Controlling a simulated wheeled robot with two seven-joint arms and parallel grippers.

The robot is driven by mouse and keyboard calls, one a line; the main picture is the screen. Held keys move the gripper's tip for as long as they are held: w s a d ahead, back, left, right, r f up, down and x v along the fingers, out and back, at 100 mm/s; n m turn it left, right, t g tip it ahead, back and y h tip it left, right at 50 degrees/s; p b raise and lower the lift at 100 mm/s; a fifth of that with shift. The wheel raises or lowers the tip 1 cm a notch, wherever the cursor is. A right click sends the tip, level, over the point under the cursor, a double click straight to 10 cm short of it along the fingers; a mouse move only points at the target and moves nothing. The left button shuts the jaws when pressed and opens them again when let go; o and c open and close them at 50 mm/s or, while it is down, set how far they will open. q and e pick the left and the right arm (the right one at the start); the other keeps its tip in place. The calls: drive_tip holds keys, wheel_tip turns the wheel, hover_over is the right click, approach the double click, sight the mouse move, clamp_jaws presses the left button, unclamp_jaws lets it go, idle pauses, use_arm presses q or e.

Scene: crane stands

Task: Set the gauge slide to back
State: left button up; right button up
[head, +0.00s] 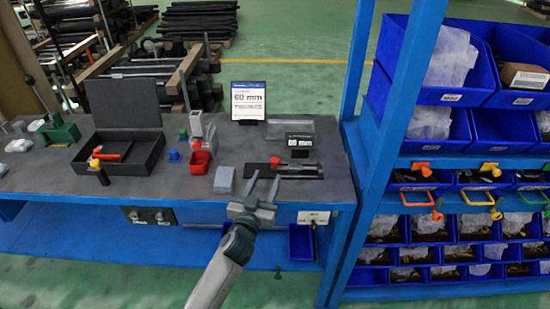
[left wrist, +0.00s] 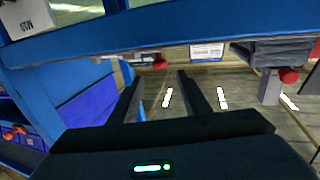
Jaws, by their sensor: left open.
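The gauge appears as a dark rail (head: 300,170) on the right part of the bench, with a red knob (head: 275,162) near its left end. A small display block (head: 301,142) stands behind it and reads what looks like 60 mm. My left gripper (head: 265,182) is at the bench's front edge, just in front of and left of the rail. Its fingers are apart with nothing between them; they also show open in the left wrist view (left wrist: 158,88). A red knob (left wrist: 160,64) shows beyond them there; I cannot tell which one. My right gripper is not in view.
A grey block (head: 224,180) stands left of the gripper, with a red bin (head: 200,162) behind it. An open black tray (head: 140,157) sits farther left. A sign (head: 248,101) stands behind the gauge. A blue rack post (head: 376,150) rises close on the right.

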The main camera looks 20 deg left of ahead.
sight(273, 163)
use_arm(q)
drive_tip(key=w+p, duration=0.1)
drive_tip(key=w, duration=0.9)
drive_tip(key=shift+a, duration=0.1)
drive_tip(key=shift+c, duration=0.3)
clamp_jaws()
drive_tip(key=shift+a, duration=0.1)
